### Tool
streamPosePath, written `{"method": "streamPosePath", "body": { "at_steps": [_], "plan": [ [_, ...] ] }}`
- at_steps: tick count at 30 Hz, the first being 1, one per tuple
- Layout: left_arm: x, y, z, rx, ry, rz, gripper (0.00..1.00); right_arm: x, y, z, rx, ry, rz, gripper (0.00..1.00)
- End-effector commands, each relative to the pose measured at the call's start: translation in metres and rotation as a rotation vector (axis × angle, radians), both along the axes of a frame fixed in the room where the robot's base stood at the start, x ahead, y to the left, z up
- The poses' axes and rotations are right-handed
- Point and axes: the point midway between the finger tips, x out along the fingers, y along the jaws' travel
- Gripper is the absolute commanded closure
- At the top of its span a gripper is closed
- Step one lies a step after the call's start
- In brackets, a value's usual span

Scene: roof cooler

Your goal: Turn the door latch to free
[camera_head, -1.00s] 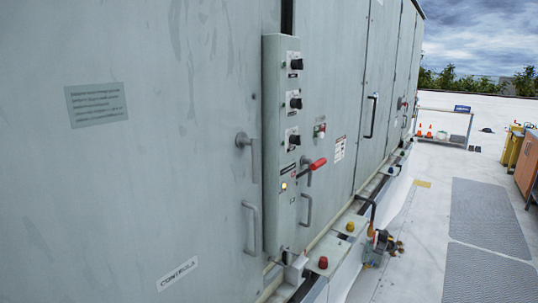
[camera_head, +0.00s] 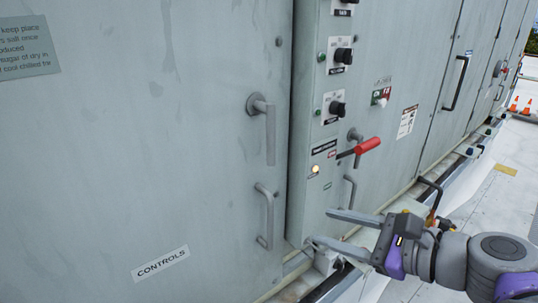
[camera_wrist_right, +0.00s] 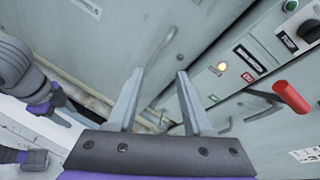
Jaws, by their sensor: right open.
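The door latch (camera_head: 264,110) is a grey lever on a round boss at the right edge of the large door; its arm hangs straight down. A fixed grey pull handle (camera_head: 265,215) is below it, and a grey bar, seemingly that handle, shows in the right wrist view (camera_wrist_right: 163,45). My right gripper (camera_head: 322,227) is open and empty, in front of the switch panel's lower end, to the right of the pull handle and well below the latch. Its two fingers also show apart in the right wrist view (camera_wrist_right: 160,85).
The grey switch panel (camera_head: 306,150) stands proud beside the door, with black knobs, a lit lamp (camera_head: 315,169) and a red-handled lever (camera_head: 367,146) sticking out. A second grey lever (camera_head: 355,136) is behind it. A CONTROLS label (camera_head: 160,262) is low on the door.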

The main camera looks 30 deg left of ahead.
Motion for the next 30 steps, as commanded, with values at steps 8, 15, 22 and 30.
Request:
{"method": "streamPosePath", "body": {
  "at_steps": [8, 15, 22, 30],
  "plan": [
    [-0.001, 0.000, -0.004, 0.000, 0.002, 0.000, 0.50, 0.017, 0.040, 0.104, 0.380, 0.362, -0.012, 0.49],
    [0.000, 0.000, 0.000, 0.000, 0.000, 0.000, 0.50, 0.022, 0.068, 0.111, 0.404, 0.389, -0.008, 0.49],
    [0.002, 0.000, 0.006, 0.000, -0.003, 0.000, 0.50, 0.030, 0.111, 0.111, 0.403, 0.387, -0.008, 0.49],
    [0.003, 0.000, 0.009, 0.000, -0.005, 0.000, 0.50, 0.037, 0.142, 0.110, 0.402, 0.386, -0.011, 0.49]
  ]
}}
